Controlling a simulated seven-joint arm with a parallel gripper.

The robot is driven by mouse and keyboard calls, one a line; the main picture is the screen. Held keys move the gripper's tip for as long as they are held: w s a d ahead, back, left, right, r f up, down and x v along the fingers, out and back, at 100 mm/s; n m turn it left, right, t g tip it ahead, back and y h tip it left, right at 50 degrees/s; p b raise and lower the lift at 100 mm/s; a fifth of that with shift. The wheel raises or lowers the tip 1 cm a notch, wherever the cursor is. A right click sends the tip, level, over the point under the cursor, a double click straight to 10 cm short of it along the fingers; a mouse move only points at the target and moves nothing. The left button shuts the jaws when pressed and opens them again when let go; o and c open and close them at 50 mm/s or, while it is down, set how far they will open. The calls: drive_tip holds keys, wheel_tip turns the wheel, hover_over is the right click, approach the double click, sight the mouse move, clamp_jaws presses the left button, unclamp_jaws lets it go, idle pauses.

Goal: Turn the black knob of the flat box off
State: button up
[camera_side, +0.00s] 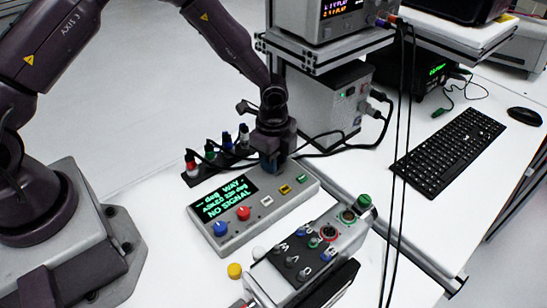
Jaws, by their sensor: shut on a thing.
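My gripper (270,165) points down at the far right end of the box and is shut. Its fingers cover what they hold, at a spot on the box where the black knob appears to be; the knob itself is hidden. A small bluish patch shows at the fingertips.
A second grey control box (318,248) with several knobs stands close in front. Several coloured plugs (228,142) with black cables stand behind the flat box. A grey power unit (330,105) is just behind my gripper. Black cables hang at the right, before a keyboard (447,150).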

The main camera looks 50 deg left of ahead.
idle(0.3)
drive_tip(key=o, duration=0.9)
drive_tip(key=shift+o, duration=0.2)
drive_tip(key=shift+r, duration=0.1)
wheel_tip(320, 180, up, 13)
